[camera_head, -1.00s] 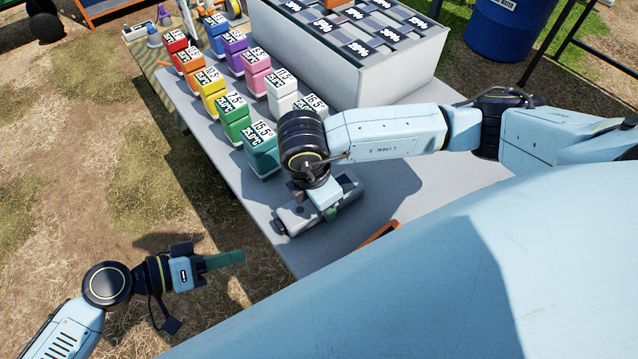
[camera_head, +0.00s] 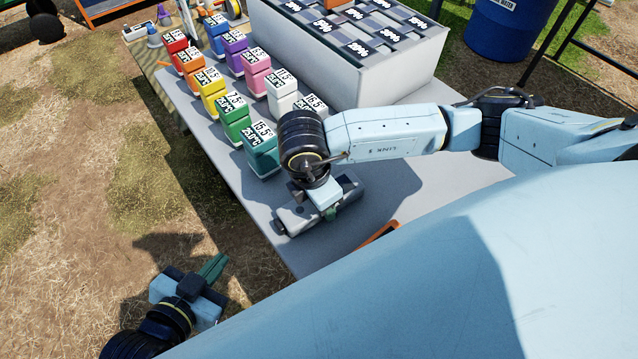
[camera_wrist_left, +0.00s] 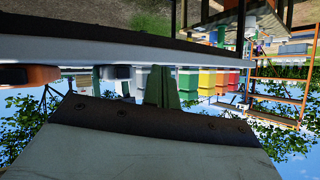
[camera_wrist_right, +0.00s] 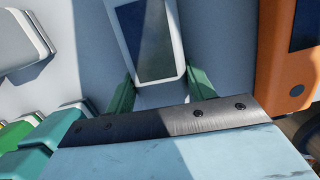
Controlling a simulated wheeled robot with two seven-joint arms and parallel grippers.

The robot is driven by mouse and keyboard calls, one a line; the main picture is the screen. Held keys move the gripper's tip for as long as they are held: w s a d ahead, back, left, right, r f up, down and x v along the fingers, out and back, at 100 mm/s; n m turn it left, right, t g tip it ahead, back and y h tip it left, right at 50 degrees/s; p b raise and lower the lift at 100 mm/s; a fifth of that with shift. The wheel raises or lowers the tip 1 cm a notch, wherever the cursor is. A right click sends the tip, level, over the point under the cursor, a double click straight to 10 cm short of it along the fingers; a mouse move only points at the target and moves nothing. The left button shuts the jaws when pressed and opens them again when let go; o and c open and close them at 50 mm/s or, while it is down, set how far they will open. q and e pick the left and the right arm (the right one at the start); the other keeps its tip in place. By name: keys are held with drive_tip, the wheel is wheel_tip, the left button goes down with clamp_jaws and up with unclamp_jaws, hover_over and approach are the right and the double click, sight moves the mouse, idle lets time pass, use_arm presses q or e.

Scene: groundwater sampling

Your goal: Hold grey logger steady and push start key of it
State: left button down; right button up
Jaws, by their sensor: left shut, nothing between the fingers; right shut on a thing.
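The grey logger (camera_head: 293,219) lies on the table near its front edge, partly hidden in the head view by my right arm. My right gripper (camera_head: 331,211) is shut on it from above. In the right wrist view the logger (camera_wrist_right: 148,42) shows a pale frame and dark screen, with its near end between the green fingers (camera_wrist_right: 161,92). I cannot make out the start key. My left gripper (camera_head: 215,265) is shut and empty, off the table's front-left edge and apart from the logger. Its green fingers (camera_wrist_left: 162,88) are together in the left wrist view.
Coloured bottles (camera_head: 235,120) stand in rows on the table (camera_head: 290,256) behind the logger. A large pale box (camera_head: 375,78) is at the back. An orange object (camera_head: 380,231) lies right of the logger, also in the right wrist view (camera_wrist_right: 283,65). The ground left of the table is open.

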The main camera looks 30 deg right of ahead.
use_arm(q)
drive_tip(key=shift+w+d, duration=0.2)
drive_tip(key=shift+d, duration=2)
drive_tip(key=shift+w+d, duration=0.15)
drive_tip(key=shift+d, duration=2)
drive_tip(key=shift+d, duration=0.1)
drive_tip(key=shift+d, duration=0.35)
drive_tip(key=shift+w+d, duration=0.1)
drive_tip(key=shift+d, duration=0.3)
drive_tip(key=shift+a, duration=0.85)
drive_tip(key=shift+a, duration=0.1)
drive_tip(key=a, duration=0.5)
drive_tip(key=shift+s+a, duration=0.35)
drive_tip(key=shift+a, duration=0.05)
